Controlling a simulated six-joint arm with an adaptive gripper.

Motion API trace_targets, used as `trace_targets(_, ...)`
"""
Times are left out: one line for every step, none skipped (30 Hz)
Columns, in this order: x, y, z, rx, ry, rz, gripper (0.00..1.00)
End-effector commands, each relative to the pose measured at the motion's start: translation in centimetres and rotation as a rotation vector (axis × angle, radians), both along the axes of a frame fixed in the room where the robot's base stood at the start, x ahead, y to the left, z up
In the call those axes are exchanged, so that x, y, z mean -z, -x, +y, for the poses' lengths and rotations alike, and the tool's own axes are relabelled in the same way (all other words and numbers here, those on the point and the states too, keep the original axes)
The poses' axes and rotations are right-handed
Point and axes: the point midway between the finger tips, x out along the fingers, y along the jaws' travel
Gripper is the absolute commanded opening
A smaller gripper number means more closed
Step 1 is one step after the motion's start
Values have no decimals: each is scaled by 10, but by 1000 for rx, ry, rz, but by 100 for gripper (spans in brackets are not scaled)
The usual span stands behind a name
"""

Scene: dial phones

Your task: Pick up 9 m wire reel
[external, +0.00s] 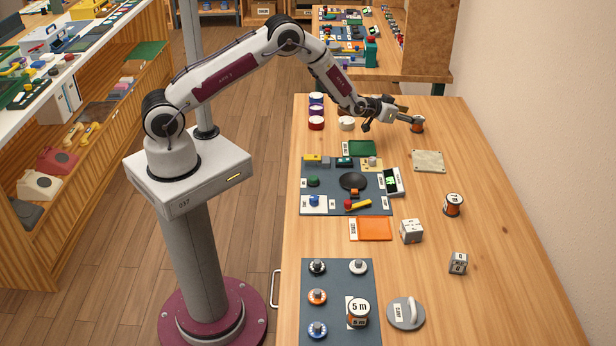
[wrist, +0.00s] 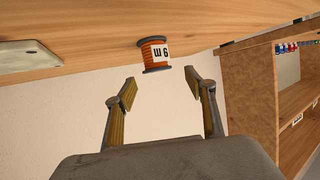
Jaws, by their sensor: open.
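The 9 m wire reel (wrist: 154,53) has orange wire, dark grey flanges and a white label, which reads upside down in the wrist view. It stands on the wooden table and also shows in the external view (external: 418,124), near the far end. My gripper (wrist: 160,86) is open and empty. Its two yellow-padded fingers point toward the reel, which appears just beyond the fingertips, between their lines. In the external view my gripper (external: 402,117) is low over the table, immediately left of the reel. Any contact cannot be told.
A beige plate (external: 429,161) lies close to the reel. Another orange reel (external: 453,204) stands nearer the camera. A 5 m reel (external: 358,308) stands on a grey mat. Several coloured reels (external: 316,110) are at the left edge. A wall runs along the right.

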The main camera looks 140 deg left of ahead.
Motion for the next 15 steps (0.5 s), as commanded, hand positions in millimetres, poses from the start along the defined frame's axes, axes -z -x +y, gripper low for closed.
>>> trace_targets(0,0,0,0,0,0,55)
trace_targets(0,0,0,0,0,0,55)
trace_targets(0,0,0,0,0,0,55)
trace_targets(0,0,0,0,0,0,55)
trace_targets(0,0,0,0,0,0,55)
trace_targets(0,0,0,0,0,0,55)
trace_targets(0,0,0,0,0,0,55)
trace_targets(0,0,1,0,0,0,55)
trace_targets(1,-1,1,0,0,0,55)
trace_targets(1,-1,2,0,-1,0,55)
trace_targets(2,-1,3,0,-1,0,55)
trace_targets(3,-2,4,0,-1,0,55)
trace_targets(5,-2,5,0,-1,0,55)
trace_targets(6,-3,6,0,0,0,55)
trace_targets(8,-4,8,0,0,0,55)
